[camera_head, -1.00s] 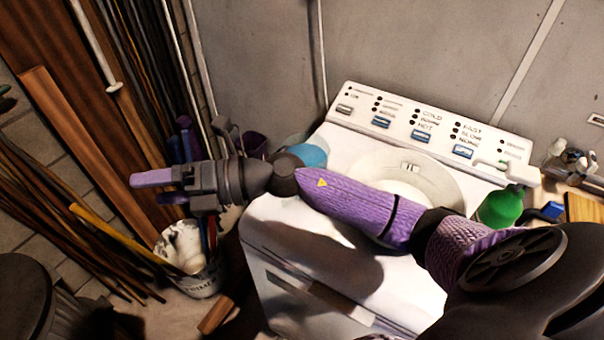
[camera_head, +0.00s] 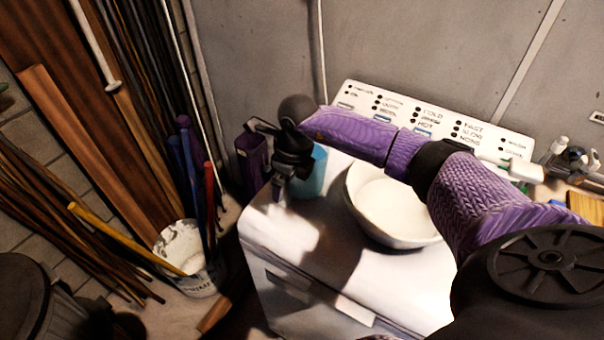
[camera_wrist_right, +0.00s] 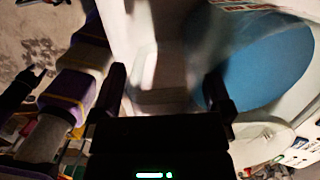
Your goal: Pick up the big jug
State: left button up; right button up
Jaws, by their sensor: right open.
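My right gripper (camera_head: 281,184) hangs fingers down over the back left of the white washing machine (camera_head: 285,235), just left of a light blue container (camera_head: 314,172). This container may be the big jug; I cannot tell for sure. In the right wrist view the blue container (camera_wrist_right: 262,62) is large beside the right finger. That gripper (camera_wrist_right: 166,82) is open, with a blurred pale surface between its fingers. A purple container (camera_head: 251,158) stands beyond the machine's left edge. The gripper and arm hide part of the blue container and the machine's back. My left gripper is out of view.
A white bowl (camera_head: 385,215) sits on the machine under my right arm. The control panel (camera_head: 440,122) runs along the back. A white bucket (camera_head: 183,250) and long poles (camera_head: 120,240) stand left. The machine's front top is clear.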

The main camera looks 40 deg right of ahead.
grip_shut()
dwell(0.4)
jog(key=shift+r, duration=0.1)
